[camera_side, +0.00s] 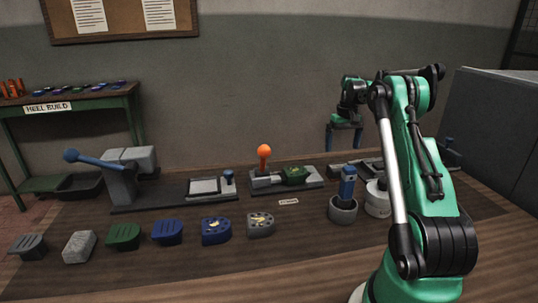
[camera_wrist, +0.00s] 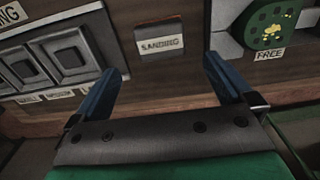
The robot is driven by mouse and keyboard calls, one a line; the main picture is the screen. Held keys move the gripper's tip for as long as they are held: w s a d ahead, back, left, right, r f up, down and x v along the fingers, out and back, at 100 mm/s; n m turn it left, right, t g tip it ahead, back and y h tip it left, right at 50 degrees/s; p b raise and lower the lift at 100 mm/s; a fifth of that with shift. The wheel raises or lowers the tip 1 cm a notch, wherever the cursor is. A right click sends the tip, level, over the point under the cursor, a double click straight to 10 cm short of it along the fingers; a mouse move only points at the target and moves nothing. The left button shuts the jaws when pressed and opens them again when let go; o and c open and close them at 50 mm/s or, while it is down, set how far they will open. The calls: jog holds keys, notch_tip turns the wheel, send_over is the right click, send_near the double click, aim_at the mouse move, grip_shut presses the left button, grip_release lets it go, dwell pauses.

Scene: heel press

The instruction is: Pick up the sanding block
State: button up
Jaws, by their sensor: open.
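I cannot tell for certain which thing is the sanding block. A pale grey, rough-looking block (camera_side: 79,246) lies second from the left in the front row on the bench in the side view. My gripper (camera_side: 344,128) is above the back of the bench, right of centre, pointing down. In the wrist view its two blue fingers (camera_wrist: 168,80) are wide apart with nothing between them.
Heel-shaped pieces, including a green one (camera_side: 123,236) and a blue one (camera_side: 168,232), fill the front row. A lever press (camera_side: 118,182), an orange-knobbed fixture (camera_side: 264,180) and a cup with a blue-handled tool (camera_side: 343,211) stand behind. A green piece (camera_wrist: 272,27) shows in the wrist view.

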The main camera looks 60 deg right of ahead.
aim_at(339, 166)
notch_tip(339, 166, down, 8)
jog(key=shift+f, duration=0.15)
jog(key=c, duration=1.1)
notch_tip(339, 166, up, 10)
jog(key=shift+r, duration=0.1)
